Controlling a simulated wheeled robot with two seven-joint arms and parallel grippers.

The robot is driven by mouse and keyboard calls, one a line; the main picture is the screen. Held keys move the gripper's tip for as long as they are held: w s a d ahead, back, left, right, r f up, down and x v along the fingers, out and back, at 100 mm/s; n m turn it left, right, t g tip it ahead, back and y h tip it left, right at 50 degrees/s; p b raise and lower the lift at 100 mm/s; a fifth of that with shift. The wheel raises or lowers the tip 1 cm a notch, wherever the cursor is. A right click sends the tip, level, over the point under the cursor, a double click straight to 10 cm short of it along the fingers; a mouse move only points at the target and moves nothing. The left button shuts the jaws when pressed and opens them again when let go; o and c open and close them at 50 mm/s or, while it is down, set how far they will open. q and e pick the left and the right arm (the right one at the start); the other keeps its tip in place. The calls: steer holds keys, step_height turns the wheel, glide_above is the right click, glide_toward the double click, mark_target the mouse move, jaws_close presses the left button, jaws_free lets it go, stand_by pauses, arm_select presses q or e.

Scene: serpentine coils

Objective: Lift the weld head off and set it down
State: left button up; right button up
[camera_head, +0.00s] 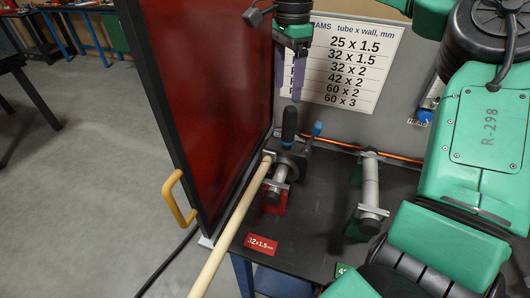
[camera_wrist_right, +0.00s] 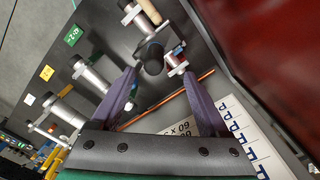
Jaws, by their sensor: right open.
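The weld head (camera_head: 291,157) is a dark clamp-like body with an upright black handle (camera_head: 289,125) and a small blue part beside it. It sits around a short grey tube (camera_head: 279,180) on a red stand (camera_head: 274,206). In the right wrist view the black handle (camera_wrist_right: 153,60) shows just beyond the fingertips, between them. My right gripper (camera_head: 289,92) has purple fingers pointing down above the handle. In the right wrist view the fingers (camera_wrist_right: 161,76) are spread with nothing between them. My left gripper is not in view.
A red panel door (camera_head: 215,95) with a yellow handle (camera_head: 179,198) stands close on the left. A pale rod or hose (camera_head: 232,226) runs forward from the weld head. Another tube on a stand (camera_head: 371,185) is to the right, with bare dark bench (camera_head: 318,205) between.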

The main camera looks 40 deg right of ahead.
mark_target(289, 126)
steer(key=f+p, duration=0.1)
steer(key=f, duration=0.2)
steer(key=f+p, duration=0.1)
steer(key=f, duration=0.2)
steer(key=s+f+p, duration=0.1)
steer(key=f+p, duration=0.1)
steer(key=f, duration=0.1)
steer(key=shift+d+f, duration=0.25)
step_height(289, 126, down, 2)
steer(key=shift+s+d+f, duration=0.1)
steer(key=shift+f, duration=0.1)
steer(key=shift+s+d+f, duration=0.1)
steer(key=shift+d, duration=0.1)
steer(key=shift+a, duration=0.1)
jaws_close()
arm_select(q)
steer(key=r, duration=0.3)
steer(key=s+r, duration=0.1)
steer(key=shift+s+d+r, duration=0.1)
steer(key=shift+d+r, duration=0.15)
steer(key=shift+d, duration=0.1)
arm_select(e)
steer(key=shift+w+r, duration=0.2)
